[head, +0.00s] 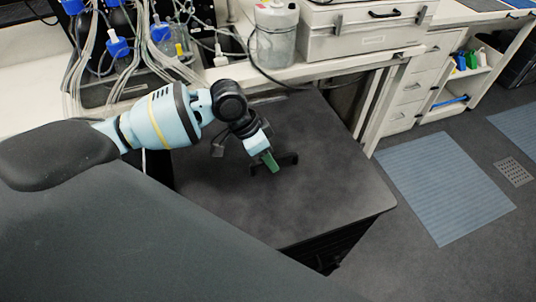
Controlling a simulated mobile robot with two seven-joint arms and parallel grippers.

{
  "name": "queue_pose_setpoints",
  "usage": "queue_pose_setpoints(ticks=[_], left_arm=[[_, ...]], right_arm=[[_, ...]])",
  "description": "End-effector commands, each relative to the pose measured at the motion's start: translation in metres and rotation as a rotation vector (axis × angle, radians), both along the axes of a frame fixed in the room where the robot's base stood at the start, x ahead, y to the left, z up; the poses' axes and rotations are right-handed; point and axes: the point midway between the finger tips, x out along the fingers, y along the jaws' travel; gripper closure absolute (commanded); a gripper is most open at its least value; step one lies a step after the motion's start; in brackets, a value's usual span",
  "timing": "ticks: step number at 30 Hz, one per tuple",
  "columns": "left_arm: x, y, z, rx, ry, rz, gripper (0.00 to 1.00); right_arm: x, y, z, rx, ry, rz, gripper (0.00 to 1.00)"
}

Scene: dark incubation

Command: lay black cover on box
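The black cover (320,205) is a wide, dark grey flat panel in the middle of the head view, with a small black handle (289,158) on its top. A dark body, which looks like the box (325,252), shows below its front right edge. Whether the cover rests on it or is held above it cannot be told. My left gripper (270,162) reaches in from the left, its green fingertip pointing down at the handle. The fingers overlap in this view, so their grip on the handle is unclear. My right gripper is not in view.
A white bench behind carries a clear bottle (276,38), a grey case (355,30) and several tubes with blue connectors (117,47). White drawers (408,90) stand at the back right. Blue-grey floor mats (445,185) and open floor lie to the right.

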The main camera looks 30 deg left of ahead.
Motion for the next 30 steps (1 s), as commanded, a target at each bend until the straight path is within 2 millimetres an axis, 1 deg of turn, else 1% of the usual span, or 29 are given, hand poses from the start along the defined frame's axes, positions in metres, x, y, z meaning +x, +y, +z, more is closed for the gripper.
queue_pose_setpoints(ticks=[9,13,18,23,26,30], left_arm=[[-0.006,0.018,0.045,-0.001,-0.009,0.001,0.61],[-0.009,0.025,0.061,0.0,-0.008,0.002,0.61],[-0.012,0.029,0.071,-0.001,-0.005,0.0,0.61],[-0.012,0.03,0.072,-0.002,-0.004,0.0,0.61],[-0.012,0.03,0.076,-0.001,-0.006,0.0,0.61],[-0.012,0.03,0.087,-0.002,-0.009,0.001,0.61]], right_arm=[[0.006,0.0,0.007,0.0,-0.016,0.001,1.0],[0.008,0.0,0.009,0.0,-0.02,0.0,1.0],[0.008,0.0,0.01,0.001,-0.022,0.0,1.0],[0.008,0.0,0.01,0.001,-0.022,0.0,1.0],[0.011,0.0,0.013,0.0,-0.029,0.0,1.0],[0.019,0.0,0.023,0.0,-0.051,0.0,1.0]])
